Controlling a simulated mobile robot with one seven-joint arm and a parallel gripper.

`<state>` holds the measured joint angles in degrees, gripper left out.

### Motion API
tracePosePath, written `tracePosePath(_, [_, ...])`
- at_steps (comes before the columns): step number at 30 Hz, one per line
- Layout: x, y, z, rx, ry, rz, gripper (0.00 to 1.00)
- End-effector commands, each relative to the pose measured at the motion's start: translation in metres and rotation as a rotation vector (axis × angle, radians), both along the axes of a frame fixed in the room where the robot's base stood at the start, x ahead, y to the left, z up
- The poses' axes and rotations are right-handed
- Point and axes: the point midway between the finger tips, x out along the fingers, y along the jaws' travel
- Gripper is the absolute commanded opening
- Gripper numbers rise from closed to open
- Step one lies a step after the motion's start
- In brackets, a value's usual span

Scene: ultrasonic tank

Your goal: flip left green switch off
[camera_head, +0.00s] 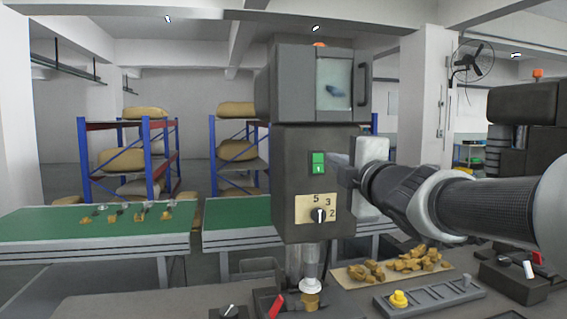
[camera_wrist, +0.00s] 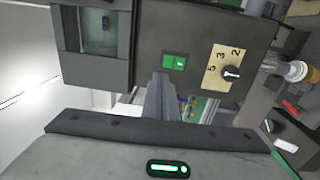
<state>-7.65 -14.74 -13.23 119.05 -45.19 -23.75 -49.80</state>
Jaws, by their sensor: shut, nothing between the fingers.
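The green switch (camera_head: 318,162) is on the front of the dark grey machine column, with a white mark on its lower part. In the wrist view the green switch (camera_wrist: 174,63) shows sideways, just beyond my fingertips. My gripper (camera_head: 346,176) is beside the column, right of the switch. In the wrist view my gripper (camera_wrist: 161,78) is shut and empty, its fingers pointing at the column close to the switch. I cannot tell whether the tips touch the panel. Only one green switch shows.
A numbered dial (camera_head: 319,215) is below the switch, and a windowed box (camera_head: 300,85) is above it. A tray (camera_head: 430,297) with a yellow knob, brown pieces (camera_head: 415,261) and a red-handled lever (camera_head: 277,306) are on the bench. Green conveyors (camera_head: 70,226) stand behind at left.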

Motion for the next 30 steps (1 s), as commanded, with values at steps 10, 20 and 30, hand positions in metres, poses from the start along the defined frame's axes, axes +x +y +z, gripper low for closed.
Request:
tracePosePath(10, [-0.048, -0.010, 0.006, 0.000, 0.000, 0.000, 0.00])
tracePosePath(20, [-0.051, -0.011, 0.005, 0.000, 0.002, -0.001, 0.00])
tracePosePath(30, [-0.085, -0.052, -0.023, 0.432, 0.279, -0.255, 0.00])
